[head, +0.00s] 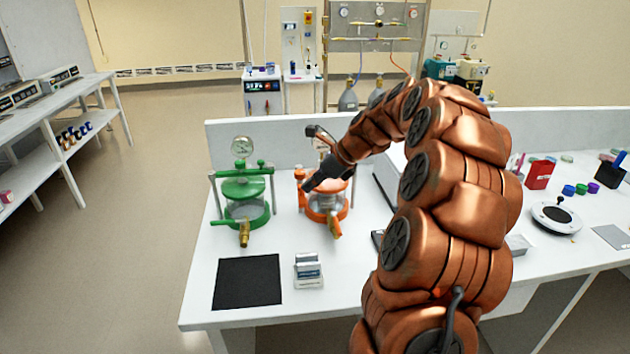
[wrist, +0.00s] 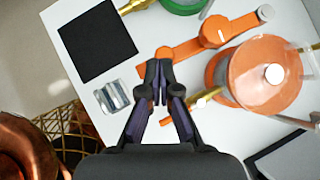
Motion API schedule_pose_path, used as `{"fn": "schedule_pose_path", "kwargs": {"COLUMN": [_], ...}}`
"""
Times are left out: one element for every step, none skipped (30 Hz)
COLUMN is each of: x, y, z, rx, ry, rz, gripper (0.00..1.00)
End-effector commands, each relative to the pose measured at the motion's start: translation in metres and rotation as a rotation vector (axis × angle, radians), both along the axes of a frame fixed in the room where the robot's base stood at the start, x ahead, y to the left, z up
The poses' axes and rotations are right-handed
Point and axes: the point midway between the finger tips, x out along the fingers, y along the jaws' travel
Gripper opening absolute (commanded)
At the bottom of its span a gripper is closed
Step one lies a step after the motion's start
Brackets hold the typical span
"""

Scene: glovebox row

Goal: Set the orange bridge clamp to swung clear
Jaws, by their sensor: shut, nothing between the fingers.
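The orange bridge clamp (wrist: 207,38) is a flat orange bar in the wrist view, with a rounded end near my fingertips and a pale knob at the other. It lies beside the round orange vessel (wrist: 240,75), not across its lid. My gripper (wrist: 160,67) is shut and empty, its tips at or just over the bar's near end; I cannot tell whether they touch. In the head view, the orange vessel (head: 327,214) stands on the white bench, and my gripper (head: 309,186) is at its left side. My arm hides much of the clamp there.
A green vessel (head: 244,210) with a gauge stands to the left. A black mat (head: 247,281) and a small silver block (head: 308,271) lie in front. A brass-coloured valve (wrist: 205,98) projects from the orange vessel. A low panel (head: 255,140) backs the bench.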

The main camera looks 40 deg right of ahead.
Motion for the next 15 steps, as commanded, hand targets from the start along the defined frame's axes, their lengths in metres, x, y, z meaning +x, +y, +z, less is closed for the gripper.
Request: {"fn": "schedule_pose_path", "kwargs": {"x": [0.000, 0.000, 0.000, 0.000, 0.000, 0.000, 0.000, -0.001, -0.001, -0.002, -0.003, -0.006, -0.008, -0.010, -0.013], "y": [0.000, 0.000, 0.000, 0.000, 0.000, 0.000, 0.000, -0.001, -0.001, -0.002, -0.003, -0.005, -0.006, -0.008, -0.010], "z": [0.000, 0.000, 0.000, -0.001, -0.001, 0.000, 0.000, 0.000, 0.001, 0.001, 0.002, 0.003, 0.004, 0.005, 0.006], "rx": [0.000, 0.000, 0.000, 0.000, 0.000, 0.000, 0.000, 0.000, 0.000, -0.001, 0.000, 0.000, 0.000, 0.000, 0.000], "ry": [0.000, 0.000, 0.000, 0.000, 0.000, 0.000, 0.000, 0.000, 0.000, 0.000, 0.000, 0.000, 0.000, 0.000, 0.000], "rz": [0.000, 0.000, 0.000, 0.000, 0.000, 0.000, 0.000, 0.000, 0.000, 0.001, 0.001, 0.001, 0.003, 0.004, 0.006], "gripper": [0.00, 0.00, 0.00, 0.00, 0.00, 0.00, 0.00, 0.00, 0.00, 0.00, 0.00, 0.00, 0.00, 0.00, 0.00]}}
